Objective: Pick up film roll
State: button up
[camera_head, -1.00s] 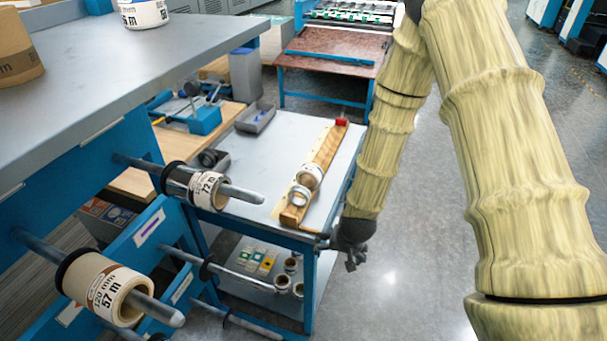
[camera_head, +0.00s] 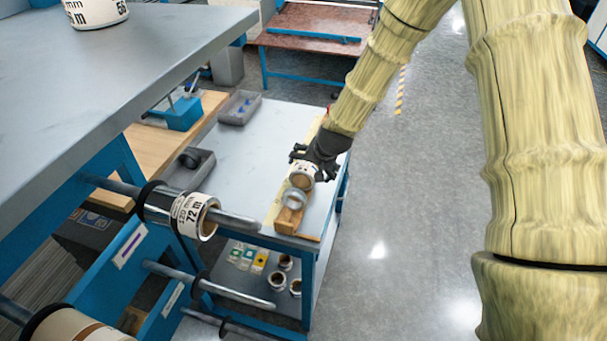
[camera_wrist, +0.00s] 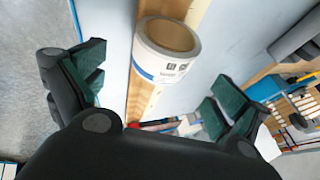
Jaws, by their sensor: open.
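A short film roll (camera_head: 302,176) with a white printed label and a brown core lies on a narrow wooden holder (camera_head: 290,220) on the cart. It also shows in the wrist view, where the roll (camera_wrist: 168,60) sits at the upper middle. My gripper (camera_head: 306,160) is at the roll in the head view and hides part of it and the holder. In the wrist view my gripper (camera_wrist: 150,88) is open, with green-padded fingers spread to the left and right of the roll. I see no contact.
A roll marked 72 m (camera_head: 195,215) hangs on a peg at the left. Another roll (camera_head: 95,10) stands on the grey bench (camera_head: 120,60). Grey bins (camera_head: 240,107) sit on the cart (camera_head: 255,150). Small rolls lie on its lower shelf. The floor at right is clear.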

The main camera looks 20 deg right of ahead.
aim_at(308, 170)
jog(key=shift+w+f, duration=0.1)
jog(key=shift+f, duration=0.25)
jog(key=shift+a+p+x, duration=0.1)
jog(key=shift+p+x, duration=0.4)
jog(key=shift+x, duration=0.2)
jog(key=shift+a+p+x, duration=0.15)
jog(key=shift+p+x, duration=0.3)
jog(key=shift+x, duration=0.25)
jog(key=shift+p+x, duration=0.35)
jog(key=shift+x, duration=0.9)
jog(key=c, duration=1.2)
